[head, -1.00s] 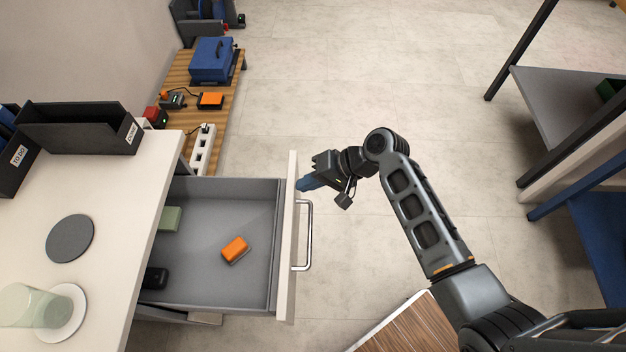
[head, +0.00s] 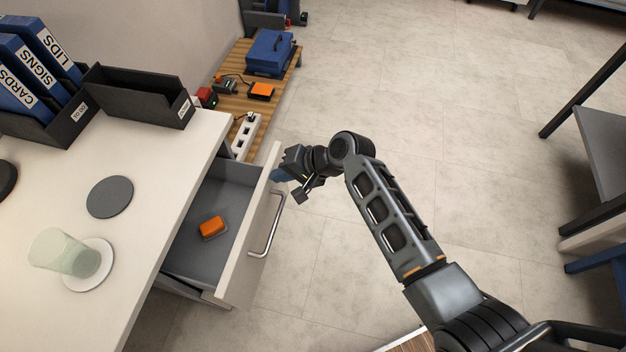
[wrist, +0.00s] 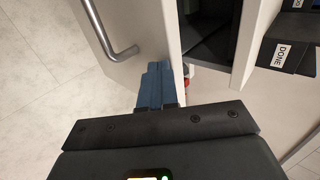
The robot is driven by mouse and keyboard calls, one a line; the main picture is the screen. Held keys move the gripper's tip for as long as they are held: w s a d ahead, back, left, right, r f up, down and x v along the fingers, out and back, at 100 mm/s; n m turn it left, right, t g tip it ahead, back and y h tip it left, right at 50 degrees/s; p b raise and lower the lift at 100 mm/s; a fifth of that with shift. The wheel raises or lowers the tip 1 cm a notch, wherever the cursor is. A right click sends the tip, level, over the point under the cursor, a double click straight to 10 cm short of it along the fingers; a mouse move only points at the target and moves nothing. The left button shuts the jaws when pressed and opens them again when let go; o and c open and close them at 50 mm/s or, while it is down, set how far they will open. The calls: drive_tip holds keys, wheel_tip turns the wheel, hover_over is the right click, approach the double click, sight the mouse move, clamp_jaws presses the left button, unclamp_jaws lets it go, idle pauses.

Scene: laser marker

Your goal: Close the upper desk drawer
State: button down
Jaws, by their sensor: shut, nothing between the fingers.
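The upper desk drawer (head: 240,262) is partly open under the white desk top (head: 140,165). Its pale front carries a metal bar handle (head: 270,228), which also shows in the wrist view (wrist: 108,32). An orange block (head: 213,227) lies inside on the grey drawer floor. My gripper (head: 281,175) is at the far end of the drawer front, beyond the handle and not on it. Its blue fingers (wrist: 156,86) are shut and empty, with the tips at the drawer front near its edge. Whether they touch the front is hard to tell.
On the desk are a glass (head: 62,255), a dark round disc (head: 110,197) and black file trays (head: 140,98). A low wooden shelf (head: 262,103) with a blue box (head: 270,52) stands beyond the drawer.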

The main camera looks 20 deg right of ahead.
drive_tip(key=w+a+b, duration=0.3)
drive_tip(key=w+a, duration=0.5)
drive_tip(key=a, duration=0.3)
drive_tip(key=shift+w+a+b, duration=0.2)
drive_tip(key=shift+a+b, duration=0.15)
drive_tip(key=shift+b, duration=0.05)
drive_tip(key=shift+a+r, duration=0.1)
drive_tip(key=shift+r, duration=0.05)
drive_tip(key=s+d+r+p, duration=0.2)
drive_tip(key=s+d+r, duration=0.4)
drive_tip(key=d, duration=0.4)
drive_tip(key=shift+s+r, duration=0.2)
drive_tip(key=shift+s, duration=0.3)
